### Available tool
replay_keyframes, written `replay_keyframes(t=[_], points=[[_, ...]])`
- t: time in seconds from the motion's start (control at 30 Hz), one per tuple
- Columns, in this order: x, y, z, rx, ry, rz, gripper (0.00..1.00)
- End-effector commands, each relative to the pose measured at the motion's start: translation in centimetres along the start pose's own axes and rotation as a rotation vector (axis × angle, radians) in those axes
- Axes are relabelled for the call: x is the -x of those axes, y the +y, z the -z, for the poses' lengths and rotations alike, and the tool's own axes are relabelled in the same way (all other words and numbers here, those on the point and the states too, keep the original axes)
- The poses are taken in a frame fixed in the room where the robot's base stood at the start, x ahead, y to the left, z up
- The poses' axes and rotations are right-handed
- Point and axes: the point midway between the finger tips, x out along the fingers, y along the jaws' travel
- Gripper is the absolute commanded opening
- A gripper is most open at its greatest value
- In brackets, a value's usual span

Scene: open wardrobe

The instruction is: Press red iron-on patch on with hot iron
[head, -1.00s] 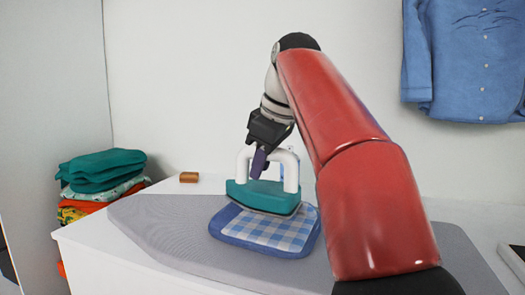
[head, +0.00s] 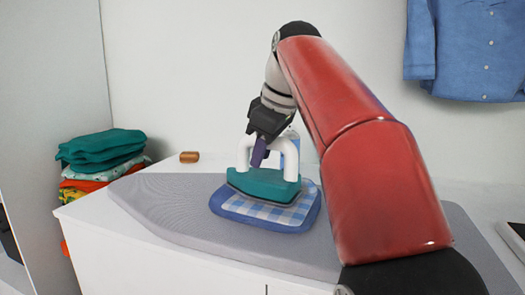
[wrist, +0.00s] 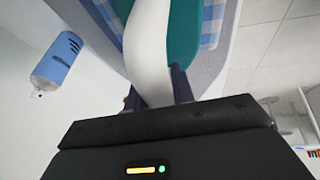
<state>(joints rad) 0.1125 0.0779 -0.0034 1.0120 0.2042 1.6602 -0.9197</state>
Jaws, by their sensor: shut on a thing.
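The iron (head: 263,187) has a teal body and a thick white handle (wrist: 150,50). It is over the middle of a blue-and-white checked pad (head: 240,211) with a blue border; I cannot tell if its sole touches the cloth. My gripper (head: 259,154) is shut on the handle, with one purple finger showing in the head view. In the wrist view the handle passes between the two fingers, and teal body and checked cloth show beyond. No red patch shows in any view; the iron hides part of the pad.
The pad lies on a grey ironing board (head: 170,207) on a white surface. A folded clothes stack (head: 100,155) stands left, near a small brown object (head: 189,157). A blue bottle (wrist: 58,58) is in the wrist view. A blue shirt (head: 470,50) hangs upper right.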

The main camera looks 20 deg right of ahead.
Motion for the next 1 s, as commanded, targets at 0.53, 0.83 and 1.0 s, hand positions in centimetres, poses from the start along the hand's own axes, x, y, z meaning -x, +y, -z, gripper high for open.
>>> replay_keyframes(t=[0.53,0.83,1.0], points=[[-0.33,-0.1,-0.15,0.0,0.002,-0.002,0.02],[-0.63,-0.17,-0.27,0.0,0.002,-0.002,0.02],[-0.8,-0.2,-0.35,0.0,0.002,-0.002,0.02]])
